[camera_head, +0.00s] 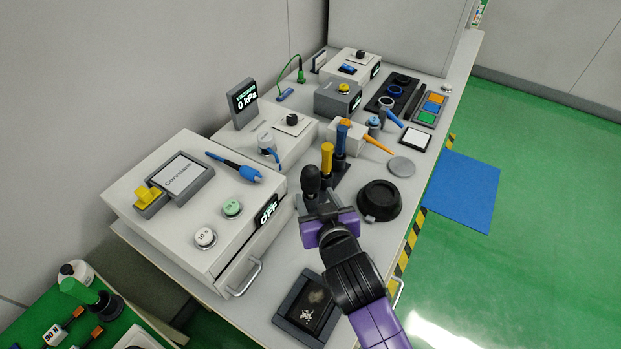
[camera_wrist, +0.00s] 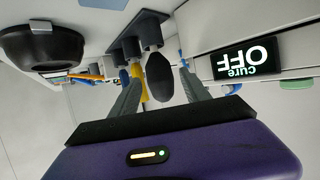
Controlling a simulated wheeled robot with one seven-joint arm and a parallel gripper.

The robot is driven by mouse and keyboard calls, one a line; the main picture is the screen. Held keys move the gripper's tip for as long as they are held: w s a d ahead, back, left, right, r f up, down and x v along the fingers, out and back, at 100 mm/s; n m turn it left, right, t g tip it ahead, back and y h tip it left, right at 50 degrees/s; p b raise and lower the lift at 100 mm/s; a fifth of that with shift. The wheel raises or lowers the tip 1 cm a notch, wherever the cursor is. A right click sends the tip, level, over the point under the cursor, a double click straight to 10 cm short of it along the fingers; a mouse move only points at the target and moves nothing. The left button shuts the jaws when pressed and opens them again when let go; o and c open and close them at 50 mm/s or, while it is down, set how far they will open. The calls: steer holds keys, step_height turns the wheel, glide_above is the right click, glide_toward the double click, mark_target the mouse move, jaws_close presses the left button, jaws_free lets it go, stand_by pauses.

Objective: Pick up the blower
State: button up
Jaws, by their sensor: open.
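The blower looks to be the dark, bulb-shaped tool (camera_head: 311,180) standing upright at the near end of a dark holder (camera_head: 342,166) on the bench. In the wrist view, its black bulb (camera_wrist: 159,78) shows between my two fingers, with the grey holder (camera_wrist: 138,36) beyond. My gripper (camera_head: 317,204) is open and low over the bench, at the near side of the blower. In the wrist view, my gripper (camera_wrist: 160,73) has a finger on each side of the bulb. Whether either finger touches it cannot be told.
A yellow-handled tool (camera_head: 327,158) and a blue-handled tool (camera_head: 341,138) stand close behind the blower. A round black dish (camera_head: 380,202) is at right. A white box with an OFF display (camera_head: 196,212) is at left. A dark tray (camera_head: 307,308) lies at the front.

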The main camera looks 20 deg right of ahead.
mark_target(313, 189)
steer(key=x, duration=0.3)
steer(key=p+x, duration=0.1)
steer(key=x, duration=0.2)
steer(key=shift+d+r, duration=0.25)
steer(key=shift+w+f, duration=0.3)
steer(key=shift+w, duration=0.3)
steer(key=shift+c, duration=0.4)
jaws_close()
